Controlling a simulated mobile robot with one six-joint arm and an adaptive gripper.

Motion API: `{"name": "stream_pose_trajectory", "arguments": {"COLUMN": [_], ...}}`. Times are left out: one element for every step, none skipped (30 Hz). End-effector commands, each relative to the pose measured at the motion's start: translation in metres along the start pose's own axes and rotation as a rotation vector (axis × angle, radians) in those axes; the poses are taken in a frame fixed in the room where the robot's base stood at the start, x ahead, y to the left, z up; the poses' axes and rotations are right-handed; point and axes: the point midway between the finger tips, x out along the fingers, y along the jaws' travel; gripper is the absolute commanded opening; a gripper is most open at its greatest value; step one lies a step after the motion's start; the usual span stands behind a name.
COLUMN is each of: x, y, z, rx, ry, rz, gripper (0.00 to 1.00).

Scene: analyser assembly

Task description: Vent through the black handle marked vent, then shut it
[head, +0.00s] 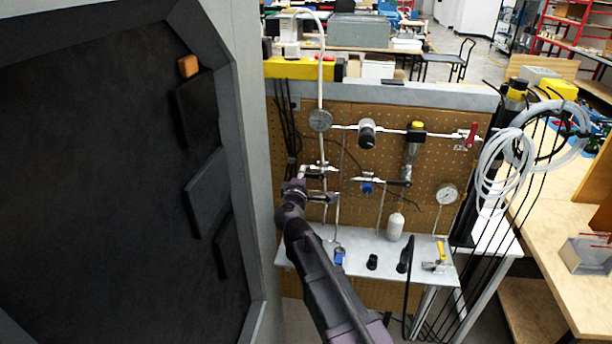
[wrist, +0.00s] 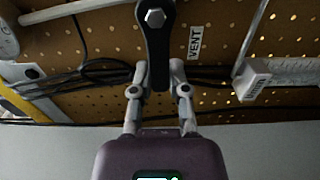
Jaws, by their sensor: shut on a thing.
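The black handle (wrist: 156,42) hangs from a bolt head at the top middle of the wrist view. It points down the picture, and its lower end lies between my fingers. A white label (wrist: 195,42) reading VENT is beside it on the right. My gripper (wrist: 158,70) is shut on the handle's lower part. In the head view my gripper (head: 295,188) is at the left side of the pegboard, by the metal fittings. The handle it holds cannot be made out there, behind the gripper and arm.
The pegboard (head: 345,105) carries pipes, a gauge (head: 446,194), a red handle (head: 472,134) and another black lever (head: 398,183). A grey cabinet wall (head: 252,140) rises close on the left.

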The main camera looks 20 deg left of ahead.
Motion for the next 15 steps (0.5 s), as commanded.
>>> {"name": "stream_pose_trajectory", "arguments": {"x": [0.0010,0.0010,0.0010,0.0009,0.0009,0.0009,0.0008,0.0007,0.0006,0.0006,0.0005,0.0003,0.0002,0.0002,0.0001], "y": [0.0001,0.0001,0.0001,0.0001,0.0001,0.0001,0.0001,0.0001,0.0001,0.0001,0.0000,0.0000,0.0000,0.0000,0.0000], "z": [0.0004,0.0004,0.0004,0.0004,0.0004,0.0004,0.0003,0.0003,0.0002,0.0001,0.0001,0.0000,0.0000,-0.0001,-0.0001], "rx": [-0.002,-0.002,-0.002,-0.002,-0.001,-0.001,-0.001,-0.001,0.000,0.000,0.000,0.000,0.000,0.000,0.000], "ry": [-0.002,-0.002,-0.002,-0.002,-0.002,-0.002,-0.002,-0.002,-0.001,-0.001,-0.001,-0.001,-0.001,-0.001,0.000], "rz": [0.000,0.000,0.000,0.000,0.000,0.000,0.000,0.000,0.000,0.000,0.000,0.000,0.000,0.000,0.000], "gripper": [0.00,0.00,0.00,0.00,0.00,0.27,0.36,0.45,0.57,0.57,0.57,0.57,0.57,0.57,0.57]}}
